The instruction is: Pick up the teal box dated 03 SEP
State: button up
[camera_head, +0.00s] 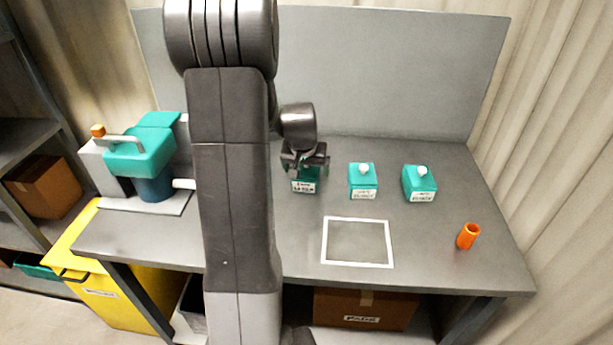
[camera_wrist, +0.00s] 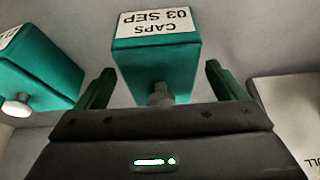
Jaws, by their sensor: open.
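The teal box dated 03 SEP (camera_wrist: 155,67) is in the wrist view, with a white label reading CAPS 03 SEP upside down and a grey knob facing my gripper. In the head view, a teal box (camera_head: 304,186) sits on the bench directly under my gripper (camera_head: 304,165), which partly hides it; its label is too small to read surely. My gripper's fingers also show in the wrist view (camera_wrist: 160,82), open, one on each side of the box and apart from it. The knob lies between them.
Two more teal boxes with white knobs stand to the right, the middle one (camera_head: 363,182) and the far one (camera_head: 420,186). A white square outline (camera_head: 358,265) and an orange cup (camera_head: 468,236) are nearer the front. A teal machine (camera_head: 140,155) stands left.

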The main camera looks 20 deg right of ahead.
jog(key=shift+w+d+f, duration=0.1)
jog(key=shift+w+f, duration=0.1)
jog(key=shift+f, duration=0.4)
jog(key=shift+c, duration=0.4)
jog(key=c, duration=1)
jog(key=shift+r, duration=0.15)
